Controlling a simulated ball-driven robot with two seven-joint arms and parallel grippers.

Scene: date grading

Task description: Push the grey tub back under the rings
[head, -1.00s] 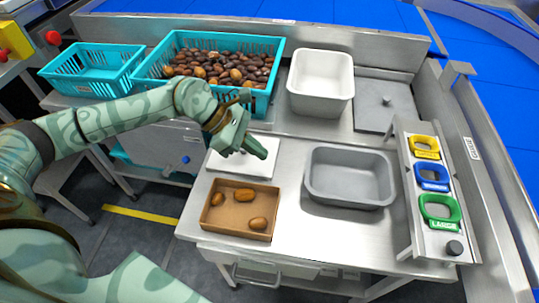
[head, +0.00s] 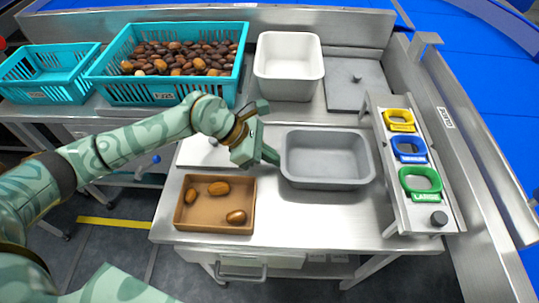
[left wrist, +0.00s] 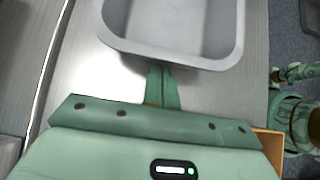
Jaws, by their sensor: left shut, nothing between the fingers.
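The grey tub (head: 327,184) stands empty on the steel table, to the left of the ring rack and apart from it. The rack (head: 395,205) carries a yellow ring (head: 399,127), a blue ring (head: 409,157) and a green ring (head: 421,197). My left gripper (head: 272,156) is shut and empty, with its fingertips at the tub's left side. In the left wrist view the fingers (left wrist: 161,80) point at the tub's wall (left wrist: 165,57); whether they touch it I cannot tell. My right gripper is not in view.
A brown box (head: 215,228) with 3 dates lies in front of my left arm. A white tub (head: 288,88) and teal crates (head: 88,94), one full of dates, stand behind. Bare table lies between the grey tub and the rack.

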